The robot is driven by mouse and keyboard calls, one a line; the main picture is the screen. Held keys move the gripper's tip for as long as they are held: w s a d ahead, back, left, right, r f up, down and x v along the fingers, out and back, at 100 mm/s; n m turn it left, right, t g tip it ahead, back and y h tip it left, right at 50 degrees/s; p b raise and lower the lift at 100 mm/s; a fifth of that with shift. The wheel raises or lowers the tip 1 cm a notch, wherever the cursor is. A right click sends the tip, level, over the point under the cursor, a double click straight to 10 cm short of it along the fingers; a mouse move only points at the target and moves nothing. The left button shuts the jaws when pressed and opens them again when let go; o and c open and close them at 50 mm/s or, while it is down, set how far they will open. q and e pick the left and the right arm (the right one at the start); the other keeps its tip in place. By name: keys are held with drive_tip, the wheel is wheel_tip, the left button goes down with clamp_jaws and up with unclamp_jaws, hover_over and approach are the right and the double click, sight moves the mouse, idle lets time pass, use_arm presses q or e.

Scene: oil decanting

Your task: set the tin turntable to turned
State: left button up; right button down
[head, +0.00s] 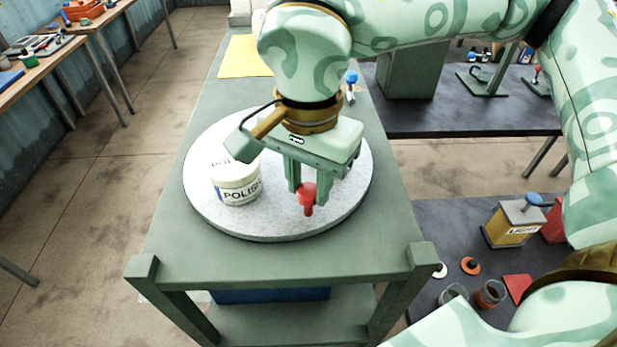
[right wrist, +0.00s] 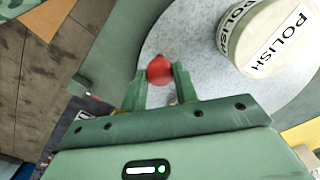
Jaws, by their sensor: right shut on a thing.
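The turntable (head: 285,222) is a round, speckled pale-grey disc on a green bench. A white tin labelled POLISH (head: 236,184) stands upright on its left part; the tin also shows at the top right of the right wrist view (right wrist: 262,35). A red knob (head: 307,196) stands on the disc's front right part. My right gripper (head: 308,198) reaches down from above and is shut on the red knob, which shows between the fingertips in the right wrist view (right wrist: 159,70). The gripper hides part of the disc behind it. My left gripper is not in view.
The green bench (head: 270,264) has raised corner posts at its front. A yellow sheet (head: 243,57) lies at its far end. A dark table at the lower right holds a yellow LIGHT can (head: 513,224) and small jars. A wooden table stands at the far left.

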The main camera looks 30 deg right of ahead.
drive_tip(key=shift+r, duration=0.15)
drive_tip(key=c, duration=1.1)
unclamp_jaws()
wheel_tip(320, 180, up, 16)
drive_tip(key=shift+r+p, duration=0.1)
drive_tip(key=shift+p, duration=0.4)
